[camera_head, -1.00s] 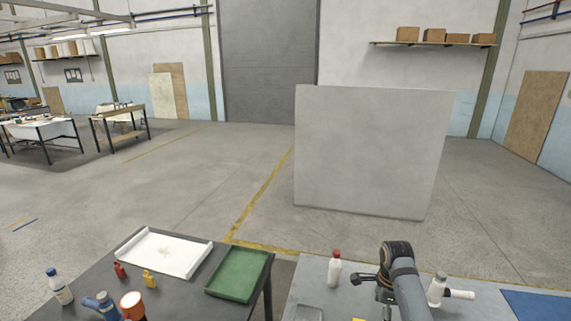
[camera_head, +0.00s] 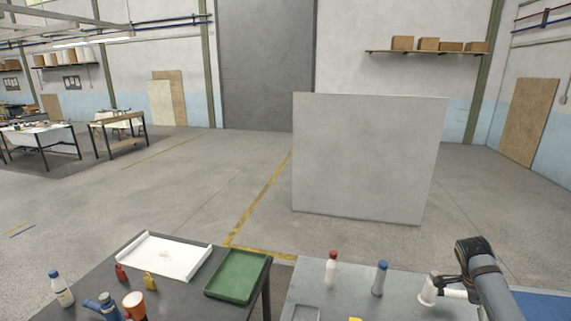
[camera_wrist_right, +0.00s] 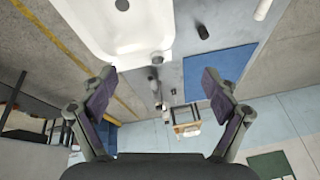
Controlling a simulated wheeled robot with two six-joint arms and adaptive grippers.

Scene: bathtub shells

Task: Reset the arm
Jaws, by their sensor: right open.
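My right arm (camera_head: 478,258) is at the lower right of the head view, beside the grey table. Its gripper does not show there. In the right wrist view my right gripper (camera_wrist_right: 160,86) is open, with its two dark fingers wide apart and nothing between them. A white tub shell (camera_wrist_right: 122,52) fills the top of the wrist view, beyond the fingers. My left gripper is not in view.
The grey table (camera_head: 405,306) carries a red-capped bottle (camera_head: 331,270), a blue-capped bottle (camera_head: 379,279) and a white fixture (camera_head: 428,291) close to my arm. A dark table holds a white tray (camera_head: 190,264) and a green tray (camera_head: 237,278). A grey panel (camera_head: 368,160) stands behind.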

